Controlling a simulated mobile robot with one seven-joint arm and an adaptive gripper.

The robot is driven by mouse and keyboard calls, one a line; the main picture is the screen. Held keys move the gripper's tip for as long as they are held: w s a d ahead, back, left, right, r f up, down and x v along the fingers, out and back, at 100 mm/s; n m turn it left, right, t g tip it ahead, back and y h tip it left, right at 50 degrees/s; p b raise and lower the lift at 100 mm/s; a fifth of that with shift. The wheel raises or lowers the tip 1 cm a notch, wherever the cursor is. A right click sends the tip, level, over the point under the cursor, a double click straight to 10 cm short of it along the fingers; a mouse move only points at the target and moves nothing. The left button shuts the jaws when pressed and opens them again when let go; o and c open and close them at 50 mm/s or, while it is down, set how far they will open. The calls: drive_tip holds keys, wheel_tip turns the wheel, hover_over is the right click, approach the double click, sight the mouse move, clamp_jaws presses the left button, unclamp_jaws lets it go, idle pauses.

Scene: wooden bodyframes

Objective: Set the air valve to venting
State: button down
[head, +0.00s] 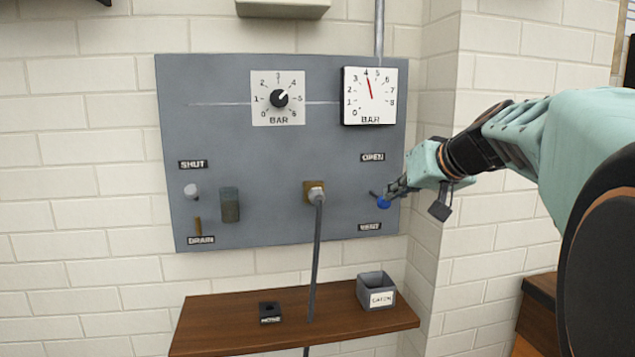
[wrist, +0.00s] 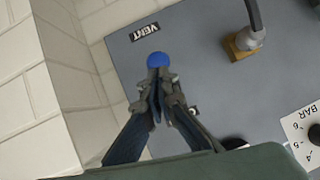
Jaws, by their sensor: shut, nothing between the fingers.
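The air valve's blue knob (head: 383,202) is on the right of the grey panel, between the OPEN label (head: 373,157) above and the VENT label (head: 370,227) below. It sits nearer VENT. My gripper (head: 391,192) reaches in from the right, with its fingertips at the knob. In the wrist view the blue knob (wrist: 157,59) shows just beyond the shut fingertips (wrist: 160,78), near the VENT label (wrist: 145,31). The fingers hold nothing. Whether they touch the knob I cannot tell. The valve body is mostly hidden behind the gripper.
A gauge (head: 369,96) reads about 4 bar; a dial (head: 279,99) is left of it. A hose fitting (head: 315,194) with a hanging hose is left of the valve. A shelf (head: 225,325) below bears a grey bin (head: 375,283) and a small black block (head: 270,310). A brick wall projects at right.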

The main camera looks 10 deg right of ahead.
wheel_tip(320, 180, down, 6)
drive_tip(key=b, duration=0.8)
drive_tip(key=shift+f+b, duration=0.15)
drive_tip(key=shift+b, duration=0.15)
